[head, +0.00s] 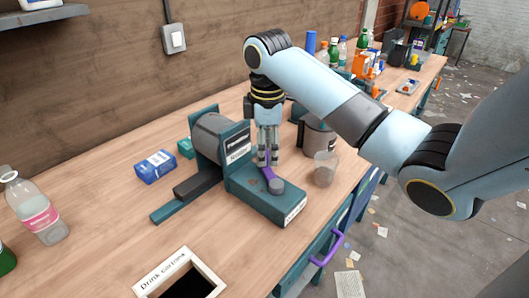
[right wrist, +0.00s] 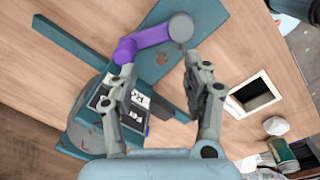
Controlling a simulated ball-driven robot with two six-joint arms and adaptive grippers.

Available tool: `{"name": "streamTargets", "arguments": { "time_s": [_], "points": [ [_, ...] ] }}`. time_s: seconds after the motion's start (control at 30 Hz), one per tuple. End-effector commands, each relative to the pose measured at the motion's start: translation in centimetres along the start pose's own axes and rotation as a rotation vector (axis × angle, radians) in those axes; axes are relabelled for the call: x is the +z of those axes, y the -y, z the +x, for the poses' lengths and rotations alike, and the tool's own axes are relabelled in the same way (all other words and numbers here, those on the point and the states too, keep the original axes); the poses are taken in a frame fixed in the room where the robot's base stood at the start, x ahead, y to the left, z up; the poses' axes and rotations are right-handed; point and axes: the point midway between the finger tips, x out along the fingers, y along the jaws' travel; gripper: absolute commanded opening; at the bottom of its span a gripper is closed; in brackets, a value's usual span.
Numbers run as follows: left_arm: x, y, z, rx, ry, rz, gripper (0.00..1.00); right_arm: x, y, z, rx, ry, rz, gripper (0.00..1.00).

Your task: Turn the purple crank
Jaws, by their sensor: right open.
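The purple crank (head: 268,173) is on a teal machine with a grey drum (head: 218,138), standing on the wooden bench. In the right wrist view, the crank (right wrist: 152,38) runs from a round hub with a greyish top, over the teal base, to a rounded purple end. My right gripper (head: 267,160) points down over the crank, partly hiding it in the head view. In the right wrist view its fingers (right wrist: 160,70) are apart, with the crank just beyond the tips; nothing is held. I cannot tell whether a finger touches it. My left gripper is not in view.
A clear cup (head: 325,169) and a grey canister (head: 318,138) stand right of the machine. A blue box (head: 155,166) lies to its left. An open-topped "Drink cartons" bin (head: 207,266) is in front. A bottle (head: 35,208) stands at far left.

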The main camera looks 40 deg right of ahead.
Motion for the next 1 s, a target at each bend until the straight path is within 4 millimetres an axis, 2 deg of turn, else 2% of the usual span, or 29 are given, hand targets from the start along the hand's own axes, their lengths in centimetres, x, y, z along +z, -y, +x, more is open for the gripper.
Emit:
{"name": "streamTargets", "arguments": {
  "time_s": [0.03, 0.1, 0.2, 0.3, 0.47, 0.8, 1.0],
  "points": [
    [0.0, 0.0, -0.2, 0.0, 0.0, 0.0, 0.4, -0.1, -2.1, -1.5, -0.01, 0.002, -0.034, 0.5],
    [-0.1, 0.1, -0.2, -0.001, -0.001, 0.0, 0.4, -0.1, -3.9, -2.8, -0.033, 0.002, -0.081, 0.5],
    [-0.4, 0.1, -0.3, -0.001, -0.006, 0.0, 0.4, -0.1, -5.2, -3.9, -0.055, -0.002, -0.122, 0.5],
    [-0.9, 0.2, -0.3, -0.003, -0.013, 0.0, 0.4, -0.1, -5.5, -3.8, -0.064, -0.003, -0.137, 0.5],
    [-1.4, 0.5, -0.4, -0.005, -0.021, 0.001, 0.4, -0.1, -5.2, -1.4, -0.068, -0.003, -0.138, 0.5],
    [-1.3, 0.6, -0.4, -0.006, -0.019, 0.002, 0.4, -0.1, -4.9, 4.9, -0.064, -0.002, -0.136, 0.5],
    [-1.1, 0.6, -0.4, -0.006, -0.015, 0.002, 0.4, -0.1, -4.8, 6.4, -0.061, -0.004, -0.137, 0.5]
  ]
}}
